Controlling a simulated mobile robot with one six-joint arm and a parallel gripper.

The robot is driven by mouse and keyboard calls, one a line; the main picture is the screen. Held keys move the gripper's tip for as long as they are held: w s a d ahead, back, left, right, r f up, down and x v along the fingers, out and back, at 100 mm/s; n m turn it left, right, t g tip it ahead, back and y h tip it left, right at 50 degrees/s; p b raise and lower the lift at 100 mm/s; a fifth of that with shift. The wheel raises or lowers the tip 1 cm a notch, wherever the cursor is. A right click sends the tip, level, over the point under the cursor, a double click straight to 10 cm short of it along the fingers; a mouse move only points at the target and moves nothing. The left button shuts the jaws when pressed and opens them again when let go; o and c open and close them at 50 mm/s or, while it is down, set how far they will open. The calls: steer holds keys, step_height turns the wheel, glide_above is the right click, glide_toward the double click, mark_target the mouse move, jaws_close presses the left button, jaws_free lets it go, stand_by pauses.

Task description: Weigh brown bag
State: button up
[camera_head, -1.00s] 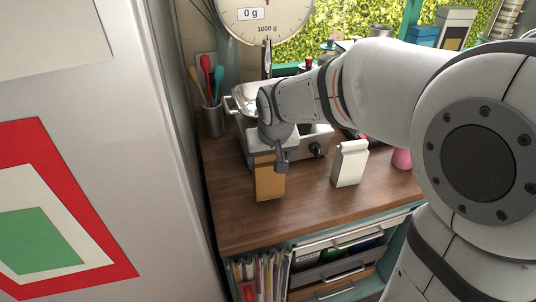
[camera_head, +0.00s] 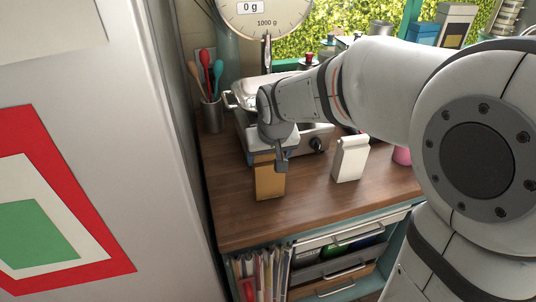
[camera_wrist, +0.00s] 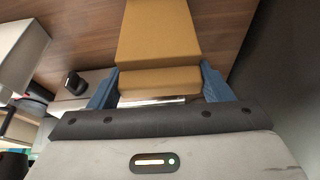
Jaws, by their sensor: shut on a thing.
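The brown bag (camera_head: 270,180) is on or just above the wooden counter, in front of the stove; I cannot tell whether it touches the counter. My gripper (camera_head: 270,158) is above it, shut on its top. In the wrist view the brown bag (camera_wrist: 158,35) sits between the two blue fingers of my gripper (camera_wrist: 158,84). The scale (camera_head: 264,18) hangs at the back and its display reads 0 g. A pan (camera_head: 243,92) is on the stove below the scale, partly hidden by my arm.
A white bag (camera_head: 350,158) stands right of the brown bag. A pink object (camera_head: 401,156) is farther right. A metal cup (camera_head: 212,115) with utensils stands at the back left. A large pale panel (camera_head: 150,120) borders the left. The counter's front (camera_head: 240,225) is clear.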

steer(key=shift+f, duration=0.25)
steer(key=o, duration=1.8)
steer(key=shift+c, duration=0.2)
steer(key=b+v, duration=0.1)
steer(key=v, duration=0.6)
steer(key=shift+s+r, duration=0.25)
steer(key=shift+r, duration=0.1)
steer(key=shift+c, duration=0.4)
jaws_close()
